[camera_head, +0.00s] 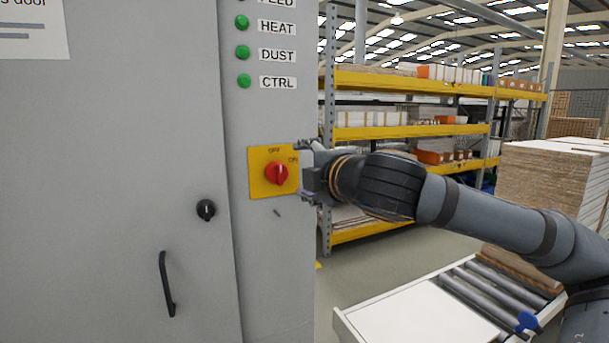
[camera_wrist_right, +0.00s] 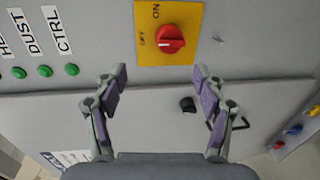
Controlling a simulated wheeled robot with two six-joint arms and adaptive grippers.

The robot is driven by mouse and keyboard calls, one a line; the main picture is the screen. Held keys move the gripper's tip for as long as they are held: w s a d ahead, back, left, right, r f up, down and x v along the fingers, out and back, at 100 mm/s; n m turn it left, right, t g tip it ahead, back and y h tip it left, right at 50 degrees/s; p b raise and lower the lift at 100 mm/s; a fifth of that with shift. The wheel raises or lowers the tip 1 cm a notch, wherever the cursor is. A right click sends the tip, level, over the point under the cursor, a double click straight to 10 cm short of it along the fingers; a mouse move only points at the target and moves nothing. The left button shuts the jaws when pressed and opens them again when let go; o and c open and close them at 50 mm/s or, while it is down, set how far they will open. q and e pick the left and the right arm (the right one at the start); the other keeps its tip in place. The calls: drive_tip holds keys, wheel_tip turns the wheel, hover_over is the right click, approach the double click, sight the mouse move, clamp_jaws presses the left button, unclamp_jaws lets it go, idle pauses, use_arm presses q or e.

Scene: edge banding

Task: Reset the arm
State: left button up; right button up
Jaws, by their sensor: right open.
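My right gripper (camera_head: 305,170) is open and empty beside the yellow switch plate on the grey cabinet, in the head view. Its two fingers also show spread apart in the right wrist view (camera_wrist_right: 160,85). The red rotary knob (camera_head: 277,173) sits on the yellow plate (camera_head: 258,183), which is marked OFF and ON. In the right wrist view the knob (camera_wrist_right: 170,39) lies beyond the fingertips, and the fingers are apart from it. My right arm reaches in from the right. My left gripper is in neither view.
The grey cabinet (camera_head: 110,150) fills the left, with a black knob (camera_head: 206,209), a black handle (camera_head: 166,283) and green lamps (camera_head: 243,52). A roller conveyor (camera_head: 470,295), board stacks (camera_head: 550,180) and yellow-beamed shelves (camera_head: 410,131) stand to the right.

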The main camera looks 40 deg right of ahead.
idle(0.5)
drive_tip(key=w+a+f+m+g+y, duration=0.1)
drive_tip(key=a+f+m+g+y, duration=0.15)
drive_tip(key=f, duration=1.45)
drive_tip(key=w+a+f+m+g+y, duration=0.1)
drive_tip(key=w+a+f+m+g, duration=0.2)
drive_tip(key=f, duration=1.4)
drive_tip(key=s+a+f+m+g, duration=0.25)
drive_tip(key=s+f+m, duration=0.25)
drive_tip(key=s+f, duration=0.55)
drive_tip(key=s+a+f+m+g, duration=0.2)
drive_tip(key=s+f+m+g, duration=0.2)
drive_tip(key=s+f, duration=0.65)
wheel_tip(320, 180, down, 26)
drive_tip(key=s+d+g+p, duration=0.1)
drive_tip(key=s+d+g, duration=0.1)
drive_tip(key=d, duration=0.1)
drive_tip(key=s+f, duration=1.4)
drive_tip(key=s, duration=0.3)
drive_tip(key=shift+s+d+f+g+p, duration=0.25)
drive_tip(key=shift+s+d+g+p, duration=0.05)
drive_tip(key=shift+s+g+p, duration=0.15)
